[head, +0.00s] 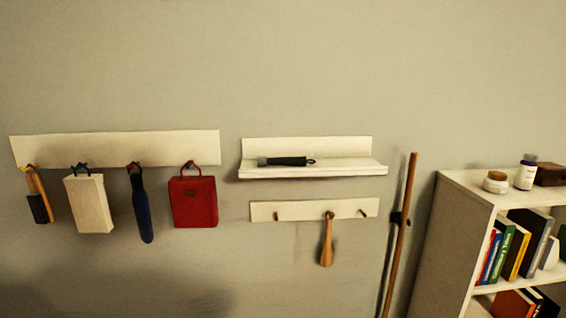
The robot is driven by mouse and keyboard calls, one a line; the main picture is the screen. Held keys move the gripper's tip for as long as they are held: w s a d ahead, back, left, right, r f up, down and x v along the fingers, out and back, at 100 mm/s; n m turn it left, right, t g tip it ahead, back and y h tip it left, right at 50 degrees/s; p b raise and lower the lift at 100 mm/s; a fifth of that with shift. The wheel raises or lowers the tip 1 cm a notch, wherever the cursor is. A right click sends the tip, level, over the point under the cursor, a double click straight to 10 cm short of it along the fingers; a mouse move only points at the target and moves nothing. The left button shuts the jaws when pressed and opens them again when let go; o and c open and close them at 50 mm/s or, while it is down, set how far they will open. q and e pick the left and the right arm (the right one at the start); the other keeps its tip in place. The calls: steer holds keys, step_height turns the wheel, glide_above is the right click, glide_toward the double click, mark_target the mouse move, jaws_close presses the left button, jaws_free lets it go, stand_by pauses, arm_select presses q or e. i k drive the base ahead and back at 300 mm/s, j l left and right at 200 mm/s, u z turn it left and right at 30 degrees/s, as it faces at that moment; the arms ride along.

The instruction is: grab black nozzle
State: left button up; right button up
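A black nozzle-like tool (286,161) lies on its side on the small white wall shelf (313,170). It has a grey end on the left and a small ring on the right. It is the only thing on that shelf, and nothing touches it from above. Neither of my grippers shows in the head view.
A hook rail (115,148) at left holds a brush (37,197), a cream bag (90,204), a blue item (142,208) and a red bag (193,203). A wooden spoon-like tool (327,241) hangs below the shelf. A pole (400,230) and a bookcase (450,250) stand right.

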mark_target(262, 161)
steer(key=i+j+z, duration=0.1)
steer(key=i+j, duration=0.25)
steer(key=i+j+z, duration=0.1)
steer(key=i+j, duration=0.2)
steer(key=j, duration=0.15)
steer(key=i+j+z, duration=0.15)
steer(key=i+j, duration=0.15)
steer(key=j, duration=0.15)
steer(key=i+j+z, duration=0.1)
steer(key=i+j, duration=0.15)
steer(key=j, duration=0.25)
